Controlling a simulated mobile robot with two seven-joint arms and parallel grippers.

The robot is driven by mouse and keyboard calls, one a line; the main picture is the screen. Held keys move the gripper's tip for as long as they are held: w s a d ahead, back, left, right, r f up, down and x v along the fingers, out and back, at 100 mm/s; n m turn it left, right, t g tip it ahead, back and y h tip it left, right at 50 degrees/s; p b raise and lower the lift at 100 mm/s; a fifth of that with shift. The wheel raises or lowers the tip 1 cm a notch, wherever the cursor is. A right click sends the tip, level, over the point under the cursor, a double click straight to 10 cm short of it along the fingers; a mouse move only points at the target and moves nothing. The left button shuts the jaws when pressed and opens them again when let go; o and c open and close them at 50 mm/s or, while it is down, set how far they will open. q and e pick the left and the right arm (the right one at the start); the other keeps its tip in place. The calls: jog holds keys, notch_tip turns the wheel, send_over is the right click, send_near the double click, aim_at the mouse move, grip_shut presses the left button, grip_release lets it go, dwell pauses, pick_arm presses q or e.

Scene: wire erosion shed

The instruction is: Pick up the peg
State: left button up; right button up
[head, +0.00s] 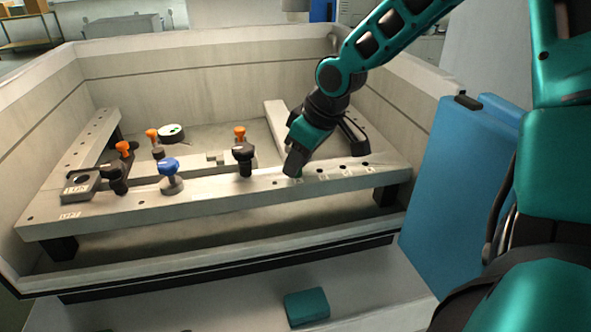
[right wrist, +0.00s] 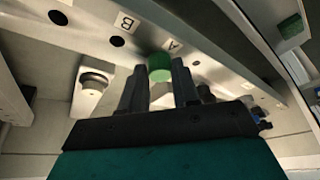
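The peg is a short green cylinder (right wrist: 160,68) in the right wrist view. It sits between the fingertips of my right gripper (right wrist: 159,75), close to the label A on the grey beam. I cannot tell whether the peg is still seated in the beam. My left gripper is out of view.
Black clamps with orange knobs (head: 240,133) and a blue knob (head: 169,166) stand on the beam left of my right gripper. A row of holes (head: 345,167) runs to its right. High tank walls (head: 210,75) surround the fixture. A teal block (head: 307,307) lies in front.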

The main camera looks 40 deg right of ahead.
grip_shut()
